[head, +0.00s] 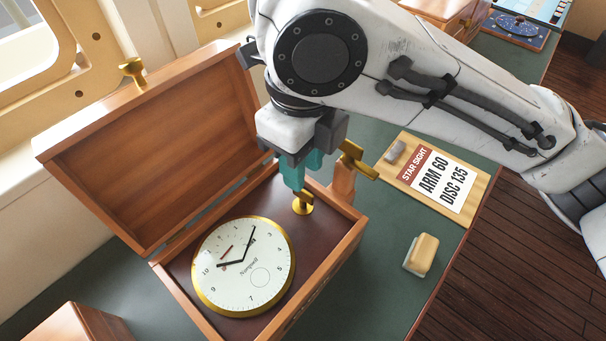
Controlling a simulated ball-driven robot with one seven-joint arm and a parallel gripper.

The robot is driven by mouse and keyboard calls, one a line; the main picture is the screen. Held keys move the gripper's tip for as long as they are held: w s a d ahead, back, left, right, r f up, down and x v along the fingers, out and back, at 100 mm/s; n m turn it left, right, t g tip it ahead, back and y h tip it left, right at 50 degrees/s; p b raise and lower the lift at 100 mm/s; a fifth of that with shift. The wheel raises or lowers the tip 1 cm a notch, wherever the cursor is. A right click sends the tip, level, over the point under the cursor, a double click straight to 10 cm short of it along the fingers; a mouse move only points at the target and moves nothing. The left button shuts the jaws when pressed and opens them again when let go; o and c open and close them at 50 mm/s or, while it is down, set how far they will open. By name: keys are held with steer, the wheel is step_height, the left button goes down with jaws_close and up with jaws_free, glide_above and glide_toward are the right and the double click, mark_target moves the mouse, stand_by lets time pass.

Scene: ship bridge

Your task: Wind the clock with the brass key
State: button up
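The clock (243,266) has a white dial, dark hands and a gold rim. It lies face up in an open wooden box (171,274) with its lid (160,140) raised. A small brass piece with a round foot (303,207), which looks like the brass key, stands in the box's far right corner, beyond the clock. My gripper (300,184) points down over it, its teal fingers at or just above its top. The fingers overlap, so I cannot tell whether they hold it. A brass T-shaped piece (358,160) shows just right of the gripper, above a wooden block.
A wooden board with a "STAR SIGHT" card (437,180) lies right of the box. A pale wooden-topped block (421,254) sits nearer on the green desktop (380,285). A brass knob (132,70) shows behind the lid. The raised lid stands close left of my gripper.

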step_height(320, 180, up, 6)
steer(key=shift+f, duration=0.15)
stand_by(0.6)
